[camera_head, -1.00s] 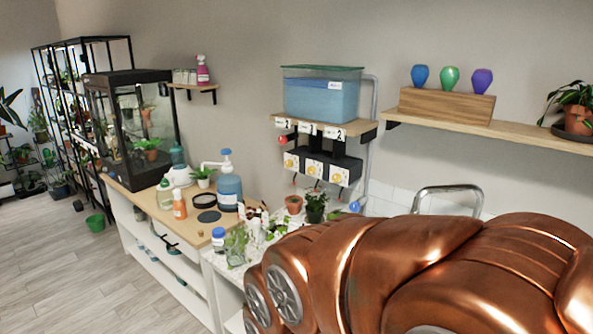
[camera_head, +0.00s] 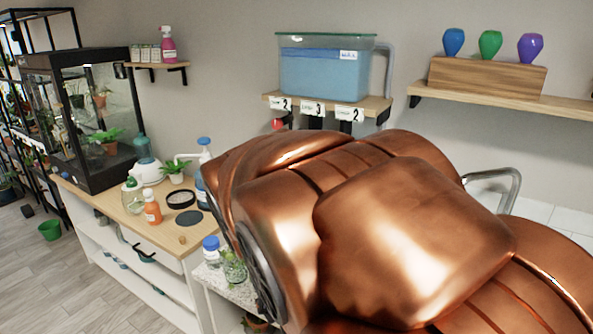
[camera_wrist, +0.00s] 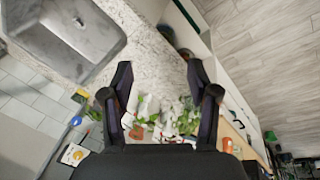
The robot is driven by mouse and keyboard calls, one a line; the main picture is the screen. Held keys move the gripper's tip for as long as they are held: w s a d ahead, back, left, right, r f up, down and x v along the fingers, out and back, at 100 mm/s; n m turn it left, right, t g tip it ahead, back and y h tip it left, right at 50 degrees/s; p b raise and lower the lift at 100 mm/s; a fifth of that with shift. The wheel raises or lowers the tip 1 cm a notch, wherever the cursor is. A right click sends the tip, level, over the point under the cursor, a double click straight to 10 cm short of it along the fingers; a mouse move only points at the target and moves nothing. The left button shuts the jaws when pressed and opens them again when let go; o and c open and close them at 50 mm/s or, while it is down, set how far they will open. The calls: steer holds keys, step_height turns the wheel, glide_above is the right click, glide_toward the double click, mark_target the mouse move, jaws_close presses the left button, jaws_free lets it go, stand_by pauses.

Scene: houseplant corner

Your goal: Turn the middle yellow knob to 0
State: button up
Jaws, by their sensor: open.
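The row of yellow knobs, with the middle one, is hidden behind my copper arm in the head view. In the wrist view one yellow knob on a white plate (camera_wrist: 75,155) shows at the lower left; I cannot tell which of the row it is. Above the hidden row, white number cards hang under the tank shelf: the left reads 2, the middle card (camera_head: 312,107) reads 3, the right reads 2.
A blue-filled tank (camera_head: 322,72) stands on the wall shelf. Below my gripper, small plants and pots (camera_wrist: 170,117) crowd the counter (camera_wrist: 150,55), beside a grey sink (camera_wrist: 72,35). A blue valve handle (camera_wrist: 75,121) is near the knob. Bottles stand on the wooden bench (camera_head: 115,205).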

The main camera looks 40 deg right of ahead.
steer(key=w+d+r+m+h+b, duration=0.35)
steer(key=w+d, duration=0.25)
steer(key=d, duration=0.3)
steer(key=w+d+r+m+t+h+b, duration=0.1)
steer(key=w+d+r+m+h+b, duration=0.15)
steer(key=w+d+b, duration=0.45)
steer(key=w+d+r+m+h+b, duration=0.2)
steer(key=w+d+m+h+b, duration=0.15)
steer(key=d, duration=0.75)
steer(key=w+d+f+t+h+b, duration=0.25)
steer(key=w+d+b, duration=0.2)
steer(key=w, duration=0.45)
steer(key=w+d+f+t+h+b, duration=0.25)
steer(key=w+d+b, duration=0.2)
steer(key=w, duration=0.35)
steer(key=w+d+g+p, duration=0.1)
steer(key=w+d, duration=0.1)
steer(key=d, duration=0.4)
steer(key=shift+d+f+p, duration=0.35)
steer(key=shift+w+m, duration=0.1)
steer(key=shift+m, duration=0.15)
steer(key=shift+c, duration=0.2)
jaws_close()
steer(key=shift+f, duration=0.1)
